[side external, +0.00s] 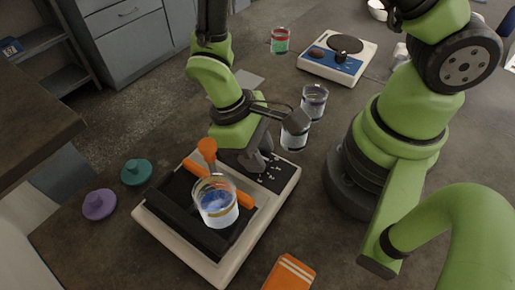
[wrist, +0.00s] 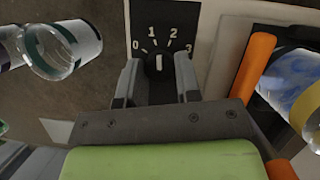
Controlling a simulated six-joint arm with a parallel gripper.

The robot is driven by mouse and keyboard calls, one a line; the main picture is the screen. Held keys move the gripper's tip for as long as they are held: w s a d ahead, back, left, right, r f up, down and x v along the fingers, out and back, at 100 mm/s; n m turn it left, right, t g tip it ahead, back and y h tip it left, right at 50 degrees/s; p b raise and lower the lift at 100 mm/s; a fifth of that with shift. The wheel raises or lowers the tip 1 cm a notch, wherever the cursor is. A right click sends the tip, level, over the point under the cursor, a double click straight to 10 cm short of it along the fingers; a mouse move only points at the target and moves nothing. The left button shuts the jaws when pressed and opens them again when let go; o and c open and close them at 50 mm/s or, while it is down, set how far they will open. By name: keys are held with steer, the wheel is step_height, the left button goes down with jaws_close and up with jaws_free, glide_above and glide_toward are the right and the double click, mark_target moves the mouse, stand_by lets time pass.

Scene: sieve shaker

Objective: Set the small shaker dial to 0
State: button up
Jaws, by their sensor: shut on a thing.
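The small shaker dial (wrist: 159,64) is a dark knob with a white pointer line, on a black panel (wrist: 180,14) marked 0, 1, 2 and 3. In the wrist view the line stands upright, roughly between the 1 and the 2. My gripper (wrist: 158,76) has a finger on each side of the knob and is shut on it. In the side view my gripper (side external: 260,163) reaches down to the panel end of the cream shaker (side external: 226,270) and hides the dial.
On the shaker, a beaker (side external: 216,207) with blue contents stands between orange bars (side external: 202,174). Glass jars (side external: 314,101) stand behind my gripper. Teal (side external: 136,172) and purple (side external: 99,204) lids lie at left. A blue-panelled hot plate (side external: 338,58) stands at the back.

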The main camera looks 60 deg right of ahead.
steer(key=shift+n, duration=0.4)
steer(key=o, duration=0.9)
steer(key=shift+r, duration=0.1)
steer(key=v, duration=0.9)
steer(key=shift+w+a+r, duration=0.15)
steer(key=shift+r, duration=0.15)
